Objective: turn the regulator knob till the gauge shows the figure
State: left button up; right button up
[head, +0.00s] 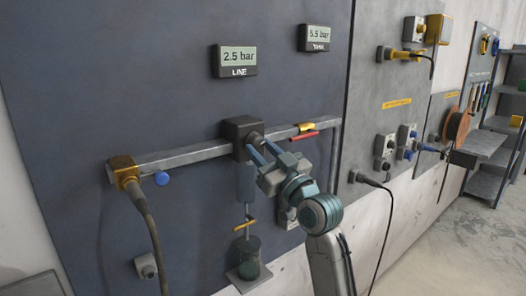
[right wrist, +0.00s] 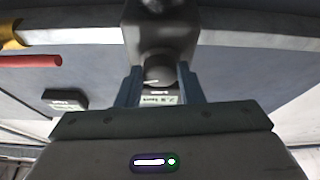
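The regulator (head: 243,136) is a dark block on a grey pipe on the wall panel. Its round grey knob (head: 256,140) faces my right gripper (head: 262,152). In the right wrist view the knob (right wrist: 159,72) with its pale pointer line sits between the two blue fingers of my right gripper (right wrist: 160,82), with a narrow gap seen on each side. A small label below the knob is partly hidden. The LINE gauge (head: 235,59) reads 2.5 bar. The TASK display (head: 315,38) reads 5.5 bar. My left gripper is not in view.
A yellow fitting with a hose (head: 125,172) is at the pipe's left end. A red lever (head: 304,136) sits right of the regulator. Sockets and cables hang on the right panels.

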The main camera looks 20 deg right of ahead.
jog(key=o, duration=0.4)
jog(key=shift+s+f, duration=0.1)
jog(key=b+v, duration=0.4)
jog(key=v, duration=0.6)
jog(key=shift+s+d, duration=0.15)
jog(key=shift+s, duration=0.15)
jog(key=shift+f, duration=0.15)
